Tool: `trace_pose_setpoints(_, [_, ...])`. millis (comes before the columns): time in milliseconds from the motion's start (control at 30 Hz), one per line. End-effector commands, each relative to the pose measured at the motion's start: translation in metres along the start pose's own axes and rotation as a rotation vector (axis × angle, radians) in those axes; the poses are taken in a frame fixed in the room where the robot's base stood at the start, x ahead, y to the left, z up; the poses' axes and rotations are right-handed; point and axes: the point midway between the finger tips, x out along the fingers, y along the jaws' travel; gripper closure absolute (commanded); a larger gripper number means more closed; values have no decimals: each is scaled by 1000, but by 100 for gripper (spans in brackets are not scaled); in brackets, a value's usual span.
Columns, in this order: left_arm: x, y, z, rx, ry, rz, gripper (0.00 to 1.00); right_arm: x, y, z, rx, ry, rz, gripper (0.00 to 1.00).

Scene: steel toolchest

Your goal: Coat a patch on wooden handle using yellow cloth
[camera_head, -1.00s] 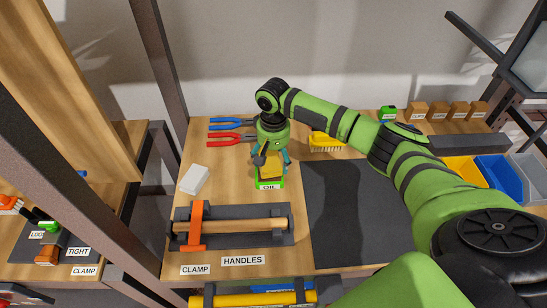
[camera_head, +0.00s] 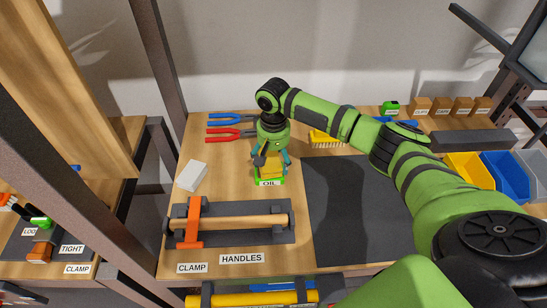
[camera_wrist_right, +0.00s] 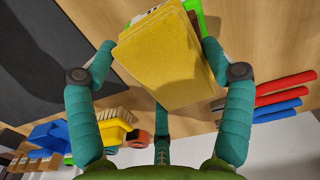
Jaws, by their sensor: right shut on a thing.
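My right gripper (camera_head: 271,162) points down at the green oil tray (camera_head: 257,181) labelled OIL and is shut on the yellow cloth (camera_head: 271,172). In the right wrist view the folded cloth (camera_wrist_right: 165,62) sits between the fingers (camera_wrist_right: 160,50), with green tray edge showing behind it. I cannot tell whether the cloth touches the oil. The wooden handle (camera_head: 245,221) lies horizontally on a dark fixture nearer the front, under an orange clamp (camera_head: 193,223) at its left part. My left gripper is not in view.
A white block (camera_head: 192,175) lies left of the tray. Red pliers (camera_head: 226,134) and blue pliers (camera_head: 230,119) lie behind it. A yellow brush (camera_head: 325,138) is at the back. A dark mat (camera_head: 355,210) is clear on the right, with bins (camera_head: 470,168) beyond.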

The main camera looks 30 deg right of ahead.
Motion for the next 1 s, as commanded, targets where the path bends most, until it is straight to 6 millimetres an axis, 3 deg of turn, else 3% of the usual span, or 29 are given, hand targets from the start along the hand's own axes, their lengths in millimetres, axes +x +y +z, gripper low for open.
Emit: trace_pose_setpoints(1000, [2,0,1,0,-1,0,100,12,0,0,0,0,0,45])
